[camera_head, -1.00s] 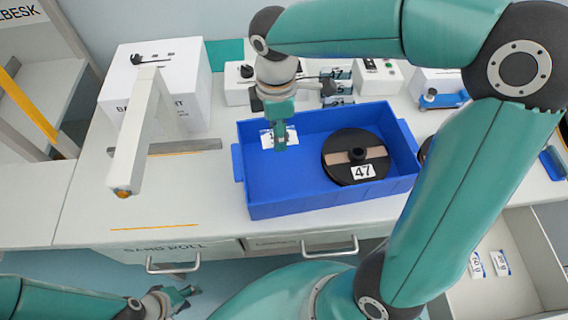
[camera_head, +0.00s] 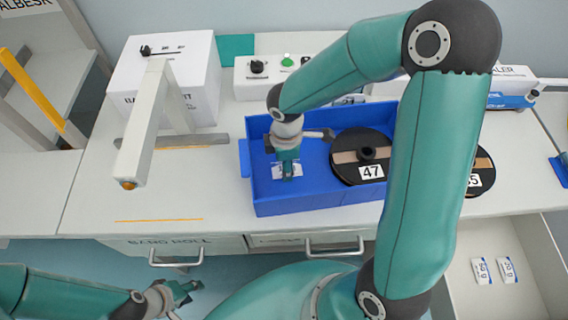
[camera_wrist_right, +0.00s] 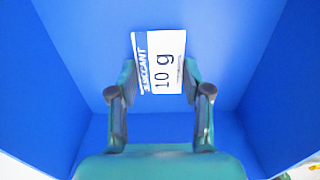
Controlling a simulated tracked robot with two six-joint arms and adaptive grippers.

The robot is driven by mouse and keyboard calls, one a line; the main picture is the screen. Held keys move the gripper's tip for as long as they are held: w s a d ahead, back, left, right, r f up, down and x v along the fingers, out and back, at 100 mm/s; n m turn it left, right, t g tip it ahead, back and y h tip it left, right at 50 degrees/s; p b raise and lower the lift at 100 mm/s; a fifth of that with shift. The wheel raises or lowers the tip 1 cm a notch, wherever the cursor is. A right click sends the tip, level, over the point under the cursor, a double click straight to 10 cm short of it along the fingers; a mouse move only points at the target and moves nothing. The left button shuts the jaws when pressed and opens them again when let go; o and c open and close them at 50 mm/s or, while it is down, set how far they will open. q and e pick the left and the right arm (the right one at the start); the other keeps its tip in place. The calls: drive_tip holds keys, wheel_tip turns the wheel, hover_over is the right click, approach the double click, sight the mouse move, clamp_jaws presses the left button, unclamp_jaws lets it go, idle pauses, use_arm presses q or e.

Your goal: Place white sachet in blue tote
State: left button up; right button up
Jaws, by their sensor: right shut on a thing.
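The white sachet (camera_wrist_right: 160,62), marked "10 g" with a blue strip, is between the two fingers of my right gripper (camera_wrist_right: 160,82), which is shut on it. In the head view the sachet (camera_head: 287,171) shows at the tip of my right gripper (camera_head: 287,168), inside the left part of the blue tote (camera_head: 300,207). Blue walls surround it in the wrist view. I cannot tell whether it touches the tote floor. My left gripper (camera_head: 184,291) is open and empty, low in front of the bench.
A black reel labelled 47 (camera_head: 371,172) lies in the right part of the tote. Another black reel (camera_head: 483,172) lies right of the tote, partly behind my arm. A white banding machine (camera_head: 150,120) stands left. An open drawer (camera_head: 470,300) holds two sachets (camera_head: 494,270).

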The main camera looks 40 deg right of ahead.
drive_tip(key=shift+f, duration=0.1)
drive_tip(key=o, duration=0.7)
drive_tip(key=shift+o, duration=0.2)
wheel_tip(320, 180, up, 12)
drive_tip(key=shift+r+p, duration=0.2)
drive_tip(key=shift+p, duration=0.2)
idle(0.3)
